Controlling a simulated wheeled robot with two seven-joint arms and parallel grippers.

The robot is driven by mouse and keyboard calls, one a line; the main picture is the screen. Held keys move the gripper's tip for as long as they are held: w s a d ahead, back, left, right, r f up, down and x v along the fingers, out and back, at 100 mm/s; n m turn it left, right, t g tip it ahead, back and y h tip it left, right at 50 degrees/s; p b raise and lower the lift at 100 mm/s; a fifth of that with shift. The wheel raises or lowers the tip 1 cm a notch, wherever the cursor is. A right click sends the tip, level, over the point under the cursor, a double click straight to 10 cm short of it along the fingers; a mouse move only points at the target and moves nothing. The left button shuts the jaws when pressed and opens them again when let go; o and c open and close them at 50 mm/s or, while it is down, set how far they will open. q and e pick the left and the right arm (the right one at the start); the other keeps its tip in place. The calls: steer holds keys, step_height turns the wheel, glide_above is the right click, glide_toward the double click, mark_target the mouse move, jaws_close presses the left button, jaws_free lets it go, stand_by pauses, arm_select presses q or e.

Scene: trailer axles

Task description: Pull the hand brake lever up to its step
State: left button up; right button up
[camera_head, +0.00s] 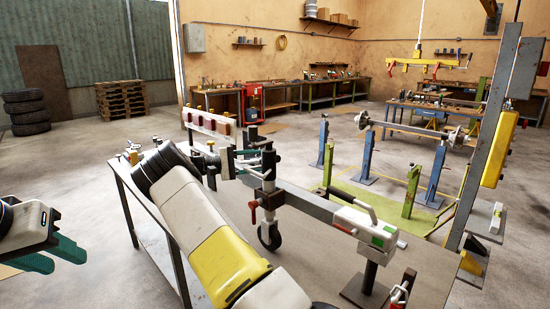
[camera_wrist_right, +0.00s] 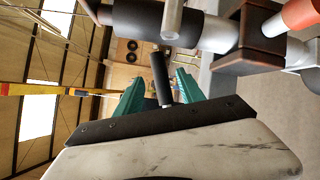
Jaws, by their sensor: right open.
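The hand brake lever shows in the right wrist view as a short black grip (camera_wrist_right: 161,78) on a thin metal rod, standing between my right gripper's teal fingers. My right gripper (camera_wrist_right: 158,84) is open, with its fingers apart on either side of the grip; whether either one touches it I cannot tell. In the head view the lever and the right fingertips are hard to make out among the drawbar parts. The trailer drawbar (camera_head: 310,204) carries a white and green coupling head (camera_head: 368,229). My left gripper (camera_head: 58,262) is open and empty at the far left, away from the drawbar.
The drawbar stands over a grey bench (camera_head: 240,205). A jockey wheel (camera_head: 269,236) and a red clamp handle (camera_head: 252,213) are close by. An axle (camera_head: 415,128) rests on blue stands behind. Open floor lies left of the bench.

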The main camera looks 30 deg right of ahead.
mark_target(280, 159)
steer(key=d, duration=0.2)
steer(key=s+d, duration=0.1)
steer(key=d, duration=0.5)
steer(key=shift+s+d, duration=0.25)
steer(key=shift+s, duration=0.05)
jaws_close()
stand_by(1.1)
